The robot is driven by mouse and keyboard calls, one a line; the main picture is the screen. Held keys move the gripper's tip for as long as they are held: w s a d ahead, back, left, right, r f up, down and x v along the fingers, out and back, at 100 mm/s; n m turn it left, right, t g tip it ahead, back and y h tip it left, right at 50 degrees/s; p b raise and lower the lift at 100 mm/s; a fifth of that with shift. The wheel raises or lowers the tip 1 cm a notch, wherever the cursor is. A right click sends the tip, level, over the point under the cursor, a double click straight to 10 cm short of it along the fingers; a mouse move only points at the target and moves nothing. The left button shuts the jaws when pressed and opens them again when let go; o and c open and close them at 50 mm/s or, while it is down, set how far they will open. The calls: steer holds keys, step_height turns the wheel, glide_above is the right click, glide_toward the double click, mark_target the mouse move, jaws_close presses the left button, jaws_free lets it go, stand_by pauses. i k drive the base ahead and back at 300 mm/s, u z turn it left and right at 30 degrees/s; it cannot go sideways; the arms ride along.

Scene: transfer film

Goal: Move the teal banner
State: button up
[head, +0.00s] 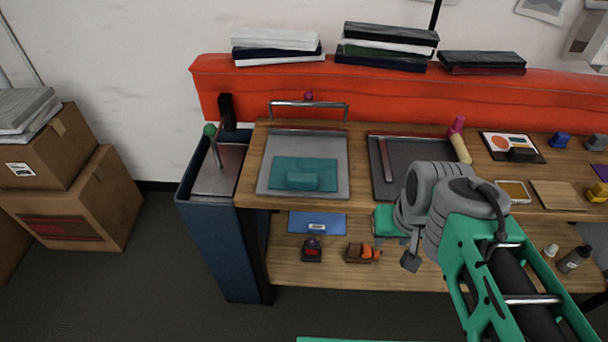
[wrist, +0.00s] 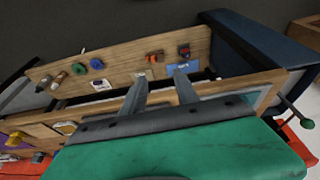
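In the head view, a flat teal sheet (head: 322,166), which I take as the teal banner, lies on a grey plate (head: 338,188) with a metal bar handle at the back. A raised teal block sits on the sheet's front part. My gripper (wrist: 163,84) shows in the wrist view with two grey fingers apart and nothing between them. In the head view its green hand is right of the banner, near the table's front edge, and its fingers are hidden or unclear.
A dark tray (head: 405,150) stands right of the plate. A blue bin (head: 222,240) with a green-knobbed lever is at the left. The lower shelf holds a blue card (head: 325,216) and small toys. An orange ledge (head: 380,95) carrying stacked books runs behind.

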mark_target(304, 169)
steer(key=u, duration=0.35)
steer(key=k, duration=0.5)
steer(key=u, duration=1.4)
steer(key=i, duration=1.5)
steer(key=u, duration=0.25)
